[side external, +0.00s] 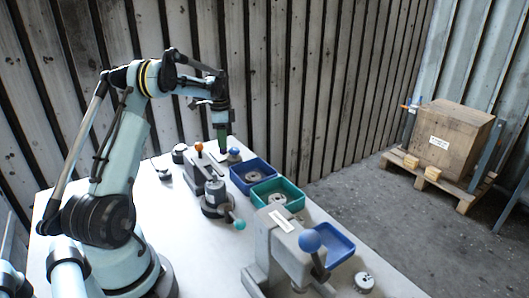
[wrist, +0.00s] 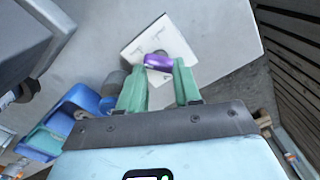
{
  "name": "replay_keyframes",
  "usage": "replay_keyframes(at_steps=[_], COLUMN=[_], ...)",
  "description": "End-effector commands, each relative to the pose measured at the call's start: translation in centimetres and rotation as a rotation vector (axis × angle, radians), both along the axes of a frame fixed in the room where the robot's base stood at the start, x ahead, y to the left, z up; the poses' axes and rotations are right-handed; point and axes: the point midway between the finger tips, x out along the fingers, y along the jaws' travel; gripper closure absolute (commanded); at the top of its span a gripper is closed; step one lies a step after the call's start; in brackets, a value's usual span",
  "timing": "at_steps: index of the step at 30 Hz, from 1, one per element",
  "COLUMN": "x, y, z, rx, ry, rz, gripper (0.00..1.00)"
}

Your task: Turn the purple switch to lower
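The purple switch (wrist: 158,62) shows in the wrist view, in front of a white plate (wrist: 143,42) with small dark markings. It lies crosswise between the tips of my gripper's two green fingers (wrist: 159,74). The fingers are apart, with a narrow gap visible on each side of the switch; I cannot tell whether either touches it. In the side external view my gripper (side external: 221,134) points down at the far end of the table. The purple switch cannot be made out there.
Close by stand a blue-knobbed device (side external: 234,153), an orange-knobbed lever device (side external: 199,147) and a blue tray (side external: 248,184). A green tray (side external: 291,205) and a large blue-knobbed press (side external: 311,241) stand nearer the front. The table's left part is mostly clear.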

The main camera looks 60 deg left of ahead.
Motion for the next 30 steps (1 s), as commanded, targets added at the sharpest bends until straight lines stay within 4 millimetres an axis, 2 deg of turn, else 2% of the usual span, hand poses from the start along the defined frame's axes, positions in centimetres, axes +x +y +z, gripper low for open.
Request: replay_keyframes(at_steps=[1, 24, 26, 30], x=[0.05, 0.13, 0.11, 0.08], y=[-0.01, -0.01, -0.01, -0.01], z=[-1.12, -1.03, -0.99, -1.88], rx=[0.000, -0.001, 0.000, -0.001], ry=[-0.004, -0.007, -0.006, -0.005], rz=[0.074, 1.037, 1.093, 1.095], gripper=[0.66, 0.66, 0.66, 0.66])
